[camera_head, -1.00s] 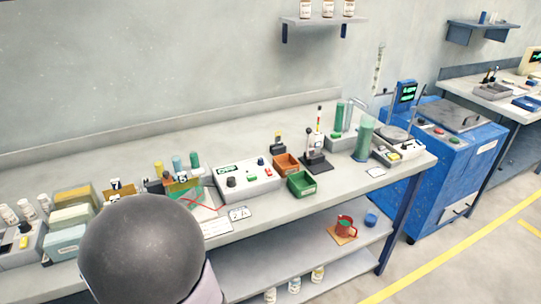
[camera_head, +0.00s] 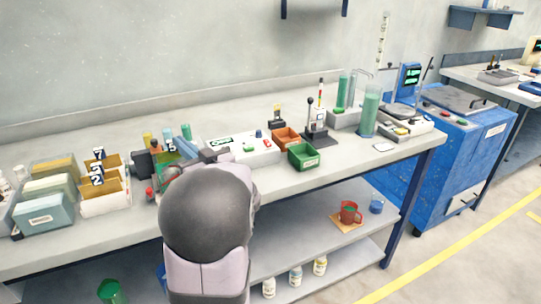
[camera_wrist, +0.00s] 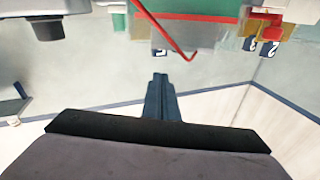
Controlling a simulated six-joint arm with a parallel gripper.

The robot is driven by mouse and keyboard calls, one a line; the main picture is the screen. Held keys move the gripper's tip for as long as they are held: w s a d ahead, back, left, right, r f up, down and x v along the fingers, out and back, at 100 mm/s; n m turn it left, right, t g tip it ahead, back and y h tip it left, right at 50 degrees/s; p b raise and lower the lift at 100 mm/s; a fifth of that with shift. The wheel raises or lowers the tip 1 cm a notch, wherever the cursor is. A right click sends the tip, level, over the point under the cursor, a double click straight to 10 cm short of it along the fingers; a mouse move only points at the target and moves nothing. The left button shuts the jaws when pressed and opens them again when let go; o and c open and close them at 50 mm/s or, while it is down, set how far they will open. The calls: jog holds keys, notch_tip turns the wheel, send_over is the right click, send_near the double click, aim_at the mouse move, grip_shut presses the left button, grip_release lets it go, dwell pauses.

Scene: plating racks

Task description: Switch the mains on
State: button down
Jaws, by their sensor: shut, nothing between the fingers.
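The white power supply box (camera_head: 235,151) sits on the bench in the head view, with a dark display, a green button (camera_head: 249,148), a blue knob (camera_head: 258,133) and a red switch (camera_head: 267,142). My arm covers its left front part. In the wrist view, which looks upside down, a dark knob (camera_wrist: 47,25) on a grey-white body shows at the top left. My gripper (camera_wrist: 160,80) is shut and empty, with its fingers close together and apart from the knob. In the head view its fingertips are hard to make out behind my rounded wrist.
A red wire (camera_wrist: 165,35) hangs from the board near my fingers. The bench's front strip right of my arm is clear.

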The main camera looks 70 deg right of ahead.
jog(key=s+d+m+g+h+p, duration=0.1)
jog(key=s+d, duration=0.4)
jog(key=s, duration=0.7)
jog(key=s+d+f+m+g+h+p, duration=0.1)
jog(key=s+d+g+h+p, duration=0.2)
jog(key=s, duration=1)
jog(key=d+p, duration=0.2)
jog(key=d, duration=0.1)
jog(key=shift+d+f+g+p, duration=0.25)
jog(key=shift+g+p, duration=0.05)
jog(key=shift+p, duration=0.05)
jog(key=shift+w, duration=0.15)
jog(key=p, duration=0.2)
send_over(270, 149)
jog(key=s+a, duration=0.1)
jog(key=shift+f, duration=0.2)
jog(key=shift+w+d+f, duration=0.15)
jog(key=shift+f, duration=0.4)
jog(key=shift+w+d+f, duration=0.15)
jog(key=shift+f, duration=0.35)
jog(key=shift+w+d+f, duration=0.1)
jog(key=shift+d+f, duration=0.05)
jog(key=shift+f, duration=0.8)
